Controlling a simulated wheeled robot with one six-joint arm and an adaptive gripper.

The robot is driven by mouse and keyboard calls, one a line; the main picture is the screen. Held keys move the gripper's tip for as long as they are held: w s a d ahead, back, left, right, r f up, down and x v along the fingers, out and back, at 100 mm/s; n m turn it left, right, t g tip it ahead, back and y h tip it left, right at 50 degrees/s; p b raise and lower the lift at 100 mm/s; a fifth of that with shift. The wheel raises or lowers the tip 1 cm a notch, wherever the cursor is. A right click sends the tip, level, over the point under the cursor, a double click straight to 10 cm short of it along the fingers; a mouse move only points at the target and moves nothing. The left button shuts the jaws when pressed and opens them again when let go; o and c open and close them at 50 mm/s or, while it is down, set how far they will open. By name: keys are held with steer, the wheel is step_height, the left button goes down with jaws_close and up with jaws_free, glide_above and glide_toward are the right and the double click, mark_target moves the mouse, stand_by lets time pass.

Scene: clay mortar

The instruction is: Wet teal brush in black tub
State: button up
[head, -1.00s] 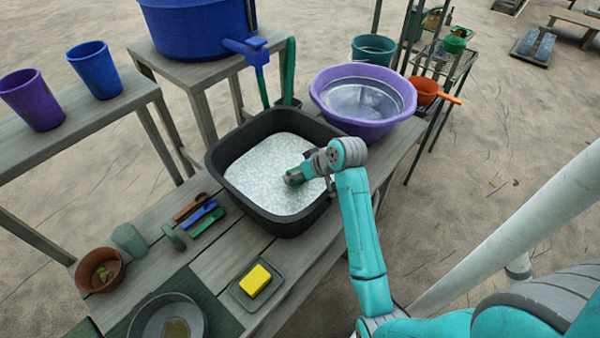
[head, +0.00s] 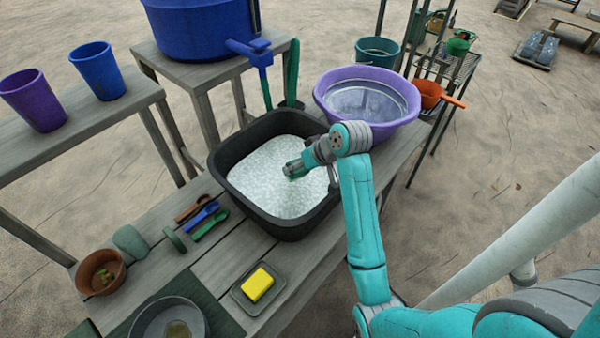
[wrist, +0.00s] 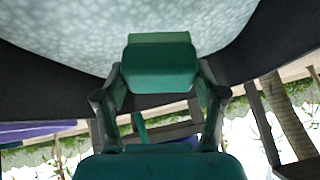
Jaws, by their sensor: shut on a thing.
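The black tub (head: 285,229) stands on the wooden bench, filled with pale, foamy-looking liquid (head: 258,178). My gripper (head: 291,170) is over the right half of the tub, inside its rim. In the wrist view my gripper (wrist: 160,88) is shut on the teal brush (wrist: 160,62), whose block-like body shows between the two fingers. The pale surface lies behind the brush in that view. In the head view the brush is mostly hidden by the gripper, and I cannot tell whether it touches the liquid.
A purple basin (head: 330,84) stands just behind the tub, with an orange pan (head: 428,93) to its right. A blue tap (head: 258,55) hangs behind the tub. Small scoops (head: 210,224), a yellow sponge (head: 257,284) and a brown pot (head: 82,277) lie on the front bench.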

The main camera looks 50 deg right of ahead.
steer(key=shift+s+d+r, duration=0.1)
steer(key=shift+r, duration=1.75)
steer(key=shift+s+r, duration=0.1)
steer(key=shift+r, duration=1.75)
